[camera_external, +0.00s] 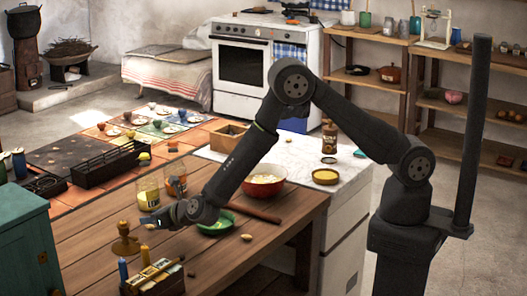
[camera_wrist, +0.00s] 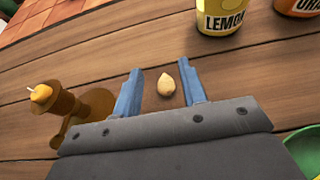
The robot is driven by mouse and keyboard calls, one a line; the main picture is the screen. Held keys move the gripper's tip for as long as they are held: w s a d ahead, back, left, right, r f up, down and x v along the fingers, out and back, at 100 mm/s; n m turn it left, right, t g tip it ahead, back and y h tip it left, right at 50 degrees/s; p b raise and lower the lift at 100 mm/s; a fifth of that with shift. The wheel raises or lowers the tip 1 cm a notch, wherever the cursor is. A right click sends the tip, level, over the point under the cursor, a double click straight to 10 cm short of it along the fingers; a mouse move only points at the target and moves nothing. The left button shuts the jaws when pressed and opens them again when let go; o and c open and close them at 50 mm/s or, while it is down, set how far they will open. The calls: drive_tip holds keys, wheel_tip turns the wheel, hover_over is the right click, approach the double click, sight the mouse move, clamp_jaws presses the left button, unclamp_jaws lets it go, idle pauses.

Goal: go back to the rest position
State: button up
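My gripper (camera_external: 150,221) is low over the wooden table (camera_external: 100,228), its arm stretched to the left from its base at the right. In the wrist view my gripper (camera_wrist: 160,92) has its two blue fingers apart. A small tan nut-like thing (camera_wrist: 166,84) shows between the fingers; I cannot tell how far below them it lies. Nothing is clasped. In the outside view the wrist hides the spot below the fingers.
A wooden candle holder (camera_wrist: 75,110) stands close left of the fingers. A lemon jar (camera_wrist: 218,15) and an orange-labelled jar (camera_wrist: 298,6) stand beyond. Space above the table is open.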

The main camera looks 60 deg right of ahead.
drive_tip(key=shift+r, duration=0.4)
drive_tip(key=shift+f, duration=0.1)
